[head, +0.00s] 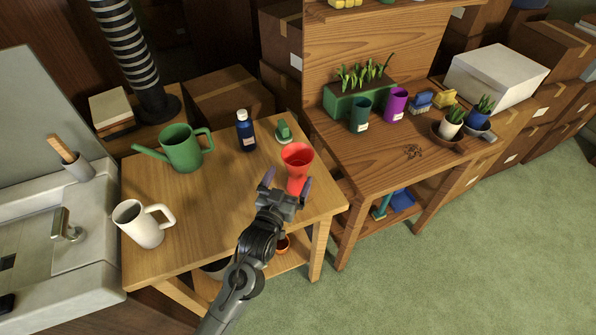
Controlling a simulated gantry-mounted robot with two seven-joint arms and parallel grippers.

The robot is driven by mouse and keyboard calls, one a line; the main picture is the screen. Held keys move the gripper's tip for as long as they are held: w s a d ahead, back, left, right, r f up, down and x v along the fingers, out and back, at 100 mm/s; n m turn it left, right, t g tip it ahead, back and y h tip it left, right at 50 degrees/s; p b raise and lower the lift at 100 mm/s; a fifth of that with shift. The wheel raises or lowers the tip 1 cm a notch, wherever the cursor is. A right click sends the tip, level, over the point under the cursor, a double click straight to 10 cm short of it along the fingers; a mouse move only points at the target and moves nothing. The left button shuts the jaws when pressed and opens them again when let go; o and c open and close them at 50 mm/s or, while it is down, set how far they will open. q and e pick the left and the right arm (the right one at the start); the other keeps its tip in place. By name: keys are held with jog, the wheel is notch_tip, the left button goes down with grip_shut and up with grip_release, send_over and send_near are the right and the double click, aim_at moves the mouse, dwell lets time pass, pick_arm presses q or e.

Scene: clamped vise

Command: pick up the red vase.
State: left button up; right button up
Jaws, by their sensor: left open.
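The red vase (298,158) stands upright near the right end of the light wooden table (215,215). It has a wide, open top. My left gripper (287,181) reaches in from below, with its fingers apart and the vase's lower part between or just behind them. I cannot tell whether the fingers touch the vase. The gripper hides part of the table in front of the vase. My right gripper is not in view.
Behind the vase stand a blue bottle (246,131) and a small green object (284,131). A green watering can (183,149) and a white pitcher (141,223) stand to the left. A darker bench (385,165) with pots is at the right.

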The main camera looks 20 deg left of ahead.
pick_arm(q)
jog(key=shift+w+d+r, duration=0.1)
jog(key=shift+w, duration=1.5)
jog(key=shift+w+d+r, duration=0.1)
jog(key=shift+w, duration=1.5)
jog(key=shift+f, duration=0.1)
jog(key=c, duration=1.1)
